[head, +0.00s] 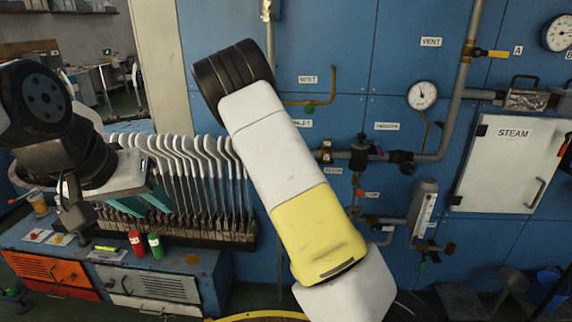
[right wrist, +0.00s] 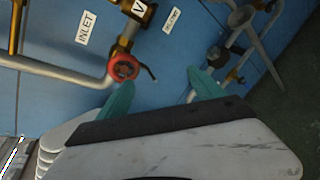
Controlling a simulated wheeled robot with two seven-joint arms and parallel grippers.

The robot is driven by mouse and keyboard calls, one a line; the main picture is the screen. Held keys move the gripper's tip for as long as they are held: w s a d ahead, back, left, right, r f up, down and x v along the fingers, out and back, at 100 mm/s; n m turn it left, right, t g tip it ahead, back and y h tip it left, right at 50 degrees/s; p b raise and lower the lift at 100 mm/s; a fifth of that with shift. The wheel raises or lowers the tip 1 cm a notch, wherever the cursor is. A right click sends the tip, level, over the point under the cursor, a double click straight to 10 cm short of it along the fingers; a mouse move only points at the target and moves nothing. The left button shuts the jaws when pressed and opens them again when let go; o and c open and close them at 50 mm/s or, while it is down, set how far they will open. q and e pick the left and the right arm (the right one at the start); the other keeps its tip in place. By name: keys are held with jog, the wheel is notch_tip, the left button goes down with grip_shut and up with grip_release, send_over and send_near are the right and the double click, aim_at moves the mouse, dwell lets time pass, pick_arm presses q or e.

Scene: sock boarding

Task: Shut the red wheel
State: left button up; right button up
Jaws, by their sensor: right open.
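The red wheel (right wrist: 124,68) shows in the right wrist view, on a brass valve fitting at the end of a pale pipe. A dark lever sticks out beside it. My right gripper (right wrist: 160,92) is open, with its two teal fingertips apart and nothing seen between them. The wheel lies just above and left of the left fingertip; I cannot tell whether they touch. In the head view my right arm crosses the middle and hides its own gripper; I cannot make out the red wheel there. My left gripper (head: 150,196) is at the left, in front of the sock boards.
A row of white-topped boards (head: 190,165) stands behind a bench (head: 195,262) with a red bottle (head: 137,243) and a green bottle (head: 156,245). The blue wall panel carries pipes, gauges (head: 422,95) and a steam cabinet (head: 508,160) at the right.

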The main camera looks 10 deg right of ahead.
jog(key=w+n+t, duration=0.1)
jog(key=w+n, duration=0.2)
jog(key=w+r+n+t, duration=0.1)
jog(key=w+n+t, duration=0.1)
jog(key=w+n, duration=0.1)
jog(key=w+r+n+t, duration=0.1)
jog(key=w+n, duration=0.2)
jog(key=w, duration=0.1)
jog(key=shift+r+n+t, duration=0.15)
jog(key=shift+n+t, duration=0.15)
jog(key=shift+n, duration=0.1)
jog(key=c, duration=1.4)
